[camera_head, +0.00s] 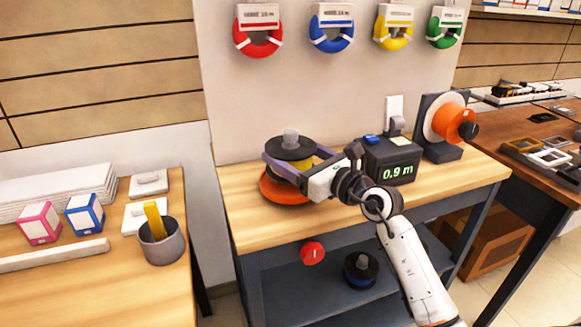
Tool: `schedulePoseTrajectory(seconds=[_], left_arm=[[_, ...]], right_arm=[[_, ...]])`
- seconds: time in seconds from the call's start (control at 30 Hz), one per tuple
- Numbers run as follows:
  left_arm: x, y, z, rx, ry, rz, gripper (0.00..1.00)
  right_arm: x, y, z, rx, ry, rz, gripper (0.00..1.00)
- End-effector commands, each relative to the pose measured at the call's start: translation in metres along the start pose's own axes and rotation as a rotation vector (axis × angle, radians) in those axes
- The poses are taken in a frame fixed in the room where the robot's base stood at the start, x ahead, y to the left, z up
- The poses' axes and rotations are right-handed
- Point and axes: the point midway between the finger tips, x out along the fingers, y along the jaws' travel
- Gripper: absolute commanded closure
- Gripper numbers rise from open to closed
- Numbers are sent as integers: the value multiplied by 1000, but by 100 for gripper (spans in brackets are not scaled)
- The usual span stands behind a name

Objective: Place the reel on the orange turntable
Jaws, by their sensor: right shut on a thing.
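The reel (291,147) has a black top flange, a yellow winding and a grey knob on top. My right gripper (283,160) reaches in from the right, and its fingers are shut around the reel's sides. The orange turntable (283,193) is on the wooden workbench, directly below the reel. The reel is upright over the turntable, and its lower part is partly hidden by the gripper. I cannot tell whether the reel touches the turntable. My left gripper is out of view.
A black meter reading 0.9 m (393,163) stands right of my gripper, with an orange-and-white spool (447,122) beyond it. Coloured coils, including a red one (258,38), hang on the back panel. Another reel (361,270) is on the lower shelf. The bench front left is clear.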

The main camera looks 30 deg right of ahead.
Motion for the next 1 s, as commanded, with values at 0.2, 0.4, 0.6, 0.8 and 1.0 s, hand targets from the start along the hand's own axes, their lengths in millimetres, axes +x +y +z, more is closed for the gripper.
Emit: schedulePoseTrajectory(seconds=[0.2,0.4,0.6,0.8,1.0], left_arm=[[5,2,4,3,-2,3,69],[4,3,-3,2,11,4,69],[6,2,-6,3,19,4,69],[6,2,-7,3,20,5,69],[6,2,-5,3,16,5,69]], right_arm=[[0,-1,-26,-1,-4,-2,66],[0,-1,-26,-1,-5,-2,66],[0,-1,-30,-1,-4,-2,66],[0,0,-31,0,1,-1,10],[0,0,-30,0,1,-1,10]])
